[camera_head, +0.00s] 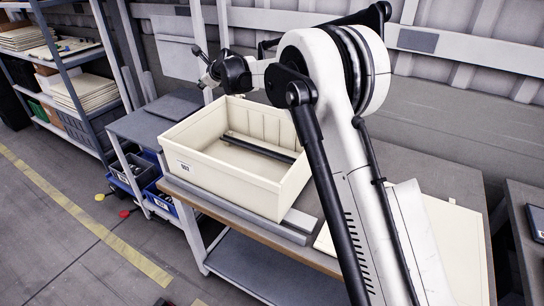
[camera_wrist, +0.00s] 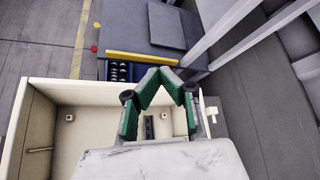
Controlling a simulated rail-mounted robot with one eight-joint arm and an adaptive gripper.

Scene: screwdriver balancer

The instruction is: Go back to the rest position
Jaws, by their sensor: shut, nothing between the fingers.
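My gripper (camera_wrist: 160,76) has green-padded fingers, and their tips meet in the wrist view with nothing between them. In the head view the end of my arm is above and beyond the back left of a cream crate (camera_head: 222,192). The fingers are too small there to make out clearly. The crate also shows in the wrist view (camera_wrist: 52,88), below my gripper and partly hidden by it. A dark bar (camera_head: 258,148) lies inside the crate along its far side.
The crate stands on a workbench (camera_head: 402,160). To its left are a lower grey table (camera_head: 140,126) and blue bins (camera_head: 158,200) of parts. Shelving (camera_head: 75,62) stands farther left. A wall with rails runs behind.

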